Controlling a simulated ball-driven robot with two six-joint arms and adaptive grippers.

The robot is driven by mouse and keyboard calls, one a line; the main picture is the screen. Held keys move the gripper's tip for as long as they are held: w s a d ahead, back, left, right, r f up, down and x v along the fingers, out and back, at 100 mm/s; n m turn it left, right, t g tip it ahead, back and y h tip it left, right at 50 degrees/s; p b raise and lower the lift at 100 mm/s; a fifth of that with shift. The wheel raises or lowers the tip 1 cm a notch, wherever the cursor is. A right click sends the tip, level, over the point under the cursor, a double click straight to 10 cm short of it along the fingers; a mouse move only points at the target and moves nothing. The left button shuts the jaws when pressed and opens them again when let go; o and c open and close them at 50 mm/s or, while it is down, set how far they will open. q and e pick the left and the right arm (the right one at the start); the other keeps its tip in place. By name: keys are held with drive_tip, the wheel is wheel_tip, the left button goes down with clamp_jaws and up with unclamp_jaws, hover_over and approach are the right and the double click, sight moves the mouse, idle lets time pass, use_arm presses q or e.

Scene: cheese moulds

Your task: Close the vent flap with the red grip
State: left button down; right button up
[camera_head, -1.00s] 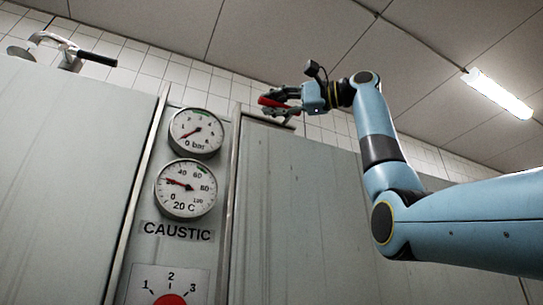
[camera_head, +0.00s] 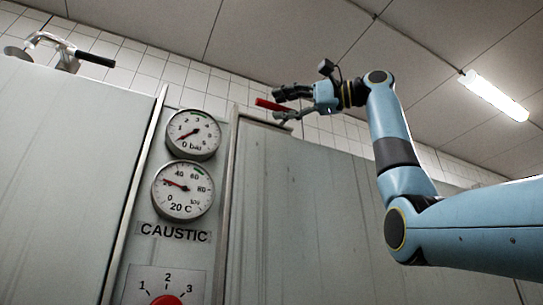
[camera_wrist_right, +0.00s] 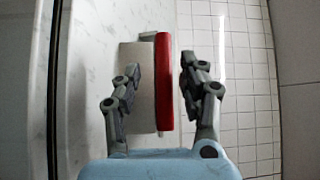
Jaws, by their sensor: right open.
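The red grip (camera_head: 268,104) sits just above the top edge of the grey cabinet in the head view. My right gripper (camera_head: 279,104) is open at its right end, one finger above and one below. In the right wrist view the red grip (camera_wrist_right: 163,85) runs lengthwise between the open fingers of my right gripper (camera_wrist_right: 160,66), with gaps on both sides. A pale plate (camera_wrist_right: 138,85) lies beside the grip and may be the vent flap; its angle is hard to tell. My left gripper is not in view.
Two round gauges (camera_head: 193,134) and a red selector knob (camera_head: 166,300) are on the panel marked CAUSTIC. A pipe with a black handle (camera_head: 95,59) stands above the left cabinet. A tiled wall (camera_head: 215,88) is behind; the air right of the gripper is mostly taken by my arm.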

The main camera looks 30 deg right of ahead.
drive_tip(key=v, duration=0.8)
drive_tip(key=shift+s+d, duration=0.3)
drive_tip(key=shift+f, duration=0.15)
